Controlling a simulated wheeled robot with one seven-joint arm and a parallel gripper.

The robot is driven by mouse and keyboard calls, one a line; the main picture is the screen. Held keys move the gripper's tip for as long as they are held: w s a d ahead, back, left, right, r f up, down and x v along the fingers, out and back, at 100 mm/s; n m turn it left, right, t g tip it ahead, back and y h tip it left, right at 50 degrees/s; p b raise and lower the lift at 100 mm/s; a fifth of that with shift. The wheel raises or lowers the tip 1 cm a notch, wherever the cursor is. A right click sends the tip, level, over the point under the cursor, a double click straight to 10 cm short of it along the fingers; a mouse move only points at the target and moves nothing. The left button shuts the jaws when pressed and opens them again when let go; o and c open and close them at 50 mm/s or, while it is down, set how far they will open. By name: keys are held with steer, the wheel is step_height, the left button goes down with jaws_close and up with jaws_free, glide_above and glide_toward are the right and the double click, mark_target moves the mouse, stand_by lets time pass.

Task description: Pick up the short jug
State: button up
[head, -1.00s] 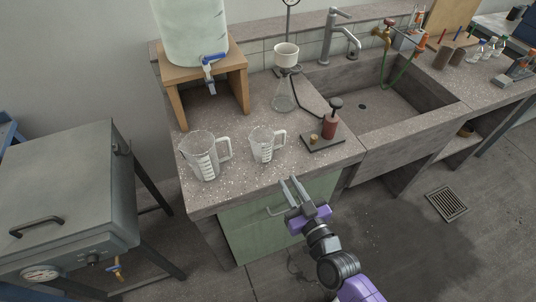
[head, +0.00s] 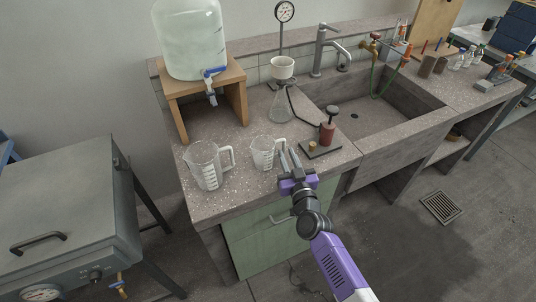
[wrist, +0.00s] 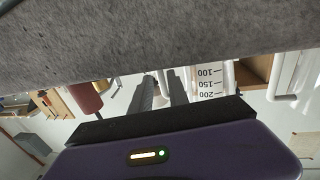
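The short jug (head: 263,154), clear with a handle on its right, stands upright on the bench near the front edge. A taller clear jug (head: 205,167) stands to its left. My gripper (head: 290,151) is open and empty, just right of the short jug's handle, with its two fingers pointing toward the bench. In the wrist view, the fingers (wrist: 160,92) lie beside a clear jug with measuring marks (wrist: 208,84), which seems to be the short one. I cannot tell whether the handle is between the fingers.
A red-brown device on a dark plate (head: 327,133) stands close right of my gripper. A glass flask with funnel (head: 281,106) is behind. A wooden stand (head: 178,88) bears a large water bottle (head: 190,40). The sink (head: 375,118) lies to the right.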

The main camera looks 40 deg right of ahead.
mark_target(284, 149)
steer(key=shift+b+x, duration=0.35)
steer(key=shift+x, duration=1.6)
jaws_close()
